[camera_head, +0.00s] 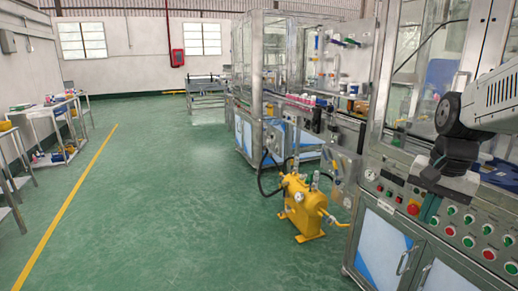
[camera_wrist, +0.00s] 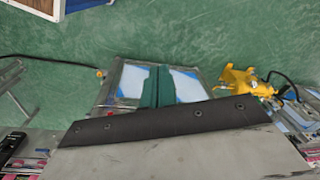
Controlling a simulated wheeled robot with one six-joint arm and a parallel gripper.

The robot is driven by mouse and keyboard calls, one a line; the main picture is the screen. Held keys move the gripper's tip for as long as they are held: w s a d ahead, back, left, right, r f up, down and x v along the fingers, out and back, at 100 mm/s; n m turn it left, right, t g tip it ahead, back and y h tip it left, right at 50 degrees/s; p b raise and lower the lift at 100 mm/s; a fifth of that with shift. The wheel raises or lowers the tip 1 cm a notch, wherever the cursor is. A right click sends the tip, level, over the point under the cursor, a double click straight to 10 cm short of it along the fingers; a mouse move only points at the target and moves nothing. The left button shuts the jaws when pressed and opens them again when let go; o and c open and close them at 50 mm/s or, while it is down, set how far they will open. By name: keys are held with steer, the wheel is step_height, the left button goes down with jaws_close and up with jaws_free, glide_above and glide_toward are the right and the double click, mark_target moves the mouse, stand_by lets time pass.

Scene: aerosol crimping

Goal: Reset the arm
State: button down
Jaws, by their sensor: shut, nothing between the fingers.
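My gripper (camera_wrist: 158,86) shows in the wrist view as two dark green fingers side by side. They are shut against each other with nothing between them. The wide grey body with a black edge behind them is mine and fills the lower part of that view. In the head view my arm comes in from the right edge, bent at its dark joints, in front of the machine and above its control panel (camera_head: 445,222).
Below the panel are cabinet doors (camera_head: 385,255) with blue and white panels. A yellow pump (camera_head: 302,205) with a black hose stands on the floor to the left. A glass-walled line (camera_head: 262,75) runs behind. Shelves (camera_head: 50,125) stand far left. The green floor between is clear.

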steer(key=s+a+n, duration=0.9)
steer(key=s+a, duration=0.3)
steer(key=s, duration=0.4)
steer(key=shift+f+n, duration=0.4)
steer(key=shift+f, duration=0.05)
steer(key=shift+a, duration=0.1)
